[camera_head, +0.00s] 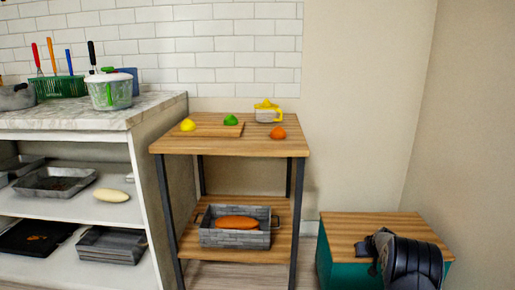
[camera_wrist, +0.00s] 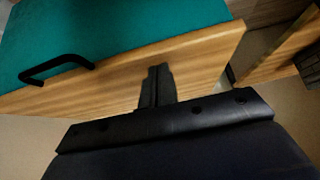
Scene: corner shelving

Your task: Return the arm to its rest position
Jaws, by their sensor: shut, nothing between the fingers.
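My gripper (camera_wrist: 158,84) is shut with nothing between its fingers. In the wrist view its black fingers stand in front of the wooden edge of the low teal cabinet (camera_wrist: 140,30); I cannot tell whether they touch it. In the head view part of my dark arm shows at the lower right, in front of the same cabinet (camera_head: 345,225) and hiding part of its wooden top. The fingertips are not clear in that view.
A wooden two-tier table (camera_head: 225,146) bears a cutting board (camera_head: 205,130), a lemon (camera_head: 188,125), a lime (camera_head: 231,120), an orange (camera_head: 278,132) and a juicer (camera_head: 268,114). A basket (camera_head: 235,237) sits below. Marble-topped shelving (camera_head: 100,117) stands left. The cabinet's black handle (camera_wrist: 57,66) sticks out.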

